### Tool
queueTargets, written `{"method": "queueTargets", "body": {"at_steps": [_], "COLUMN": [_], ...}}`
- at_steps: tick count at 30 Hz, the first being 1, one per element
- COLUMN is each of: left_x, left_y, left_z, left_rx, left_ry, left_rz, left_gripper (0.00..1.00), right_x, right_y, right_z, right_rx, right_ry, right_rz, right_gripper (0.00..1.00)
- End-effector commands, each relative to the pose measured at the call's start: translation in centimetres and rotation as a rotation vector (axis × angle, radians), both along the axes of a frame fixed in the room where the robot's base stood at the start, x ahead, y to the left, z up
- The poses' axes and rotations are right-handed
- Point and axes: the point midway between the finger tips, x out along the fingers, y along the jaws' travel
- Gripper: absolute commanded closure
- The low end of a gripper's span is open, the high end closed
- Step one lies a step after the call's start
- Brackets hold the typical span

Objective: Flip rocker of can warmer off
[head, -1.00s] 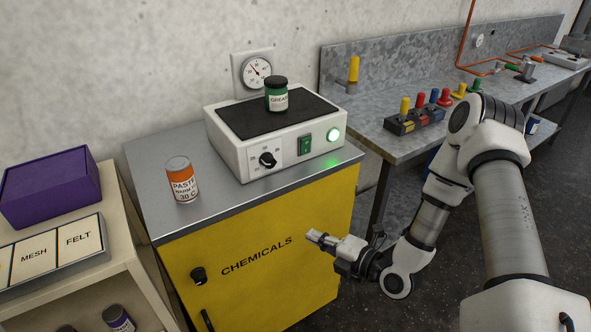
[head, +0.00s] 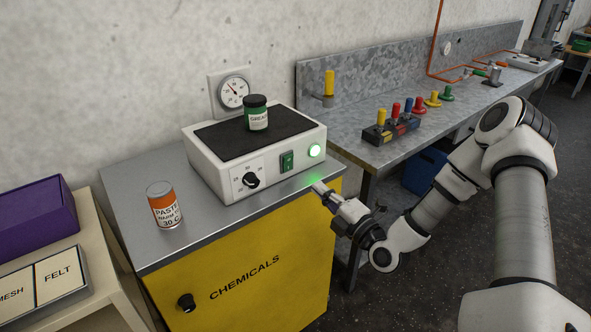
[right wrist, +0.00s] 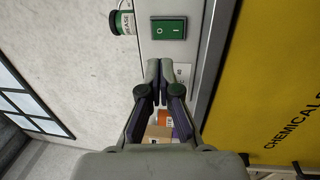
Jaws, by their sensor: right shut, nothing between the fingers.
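The can warmer (head: 220,172) is a white box with a black top plate, standing on the grey top of the yellow cabinet. Its green rocker (head: 287,161) is on the front panel, between a black dial (head: 251,181) and a lit green lamp (head: 314,150). The rocker also shows in the right wrist view (right wrist: 168,28), ahead of the fingertips. A green grease can (head: 256,114) stands on the warmer. My right gripper (head: 319,187) is shut and empty, in front of and below the rocker, apart from it. My left gripper is not in view.
An orange and white paste can (head: 164,205) stands on the cabinet top (head: 125,202), left of the warmer. A wall gauge (head: 233,92) is behind. A metal bench (head: 375,153) with coloured knobs is at right. The yellow cabinet front (head: 250,270) lies below.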

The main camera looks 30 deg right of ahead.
Motion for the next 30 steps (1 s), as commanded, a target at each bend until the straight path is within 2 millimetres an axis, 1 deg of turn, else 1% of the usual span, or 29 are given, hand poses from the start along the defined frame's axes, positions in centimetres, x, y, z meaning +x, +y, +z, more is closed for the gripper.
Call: {"method": "queueTargets", "body": {"at_steps": [1,6,9,13,15,18,26,28,30], "left_x": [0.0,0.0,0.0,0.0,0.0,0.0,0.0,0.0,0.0], "left_y": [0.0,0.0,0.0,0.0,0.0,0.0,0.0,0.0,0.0], "left_z": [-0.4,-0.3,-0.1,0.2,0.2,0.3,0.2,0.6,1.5], "left_rx": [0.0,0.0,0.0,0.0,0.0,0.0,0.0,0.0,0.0], "left_ry": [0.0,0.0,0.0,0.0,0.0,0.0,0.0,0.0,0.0], "left_rz": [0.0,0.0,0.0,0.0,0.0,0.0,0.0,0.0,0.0], "left_gripper": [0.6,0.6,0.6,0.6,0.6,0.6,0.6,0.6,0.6], "right_x": [1.1,4.8,6.9,8.9,9.6,10.0,10.0,10.1,10.3], "right_y": [0.3,0.6,0.7,0.8,0.8,0.9,0.8,0.8,0.8], "right_z": [0.1,0.7,1.1,1.4,1.5,1.5,1.5,1.7,2.2], "right_rx": [-0.009,-0.008,-0.005,-0.003,-0.002,0.0,0.001,0.001,-0.002], "right_ry": [-0.004,-0.002,-0.001,-0.001,0.0,0.0,0.0,0.006,0.027], "right_rz": [0.006,0.004,0.003,0.002,0.001,0.001,0.0,0.0,0.0], "right_gripper": [1.0,1.0,1.0,1.0,1.0,1.0,1.0,1.0,1.0]}}
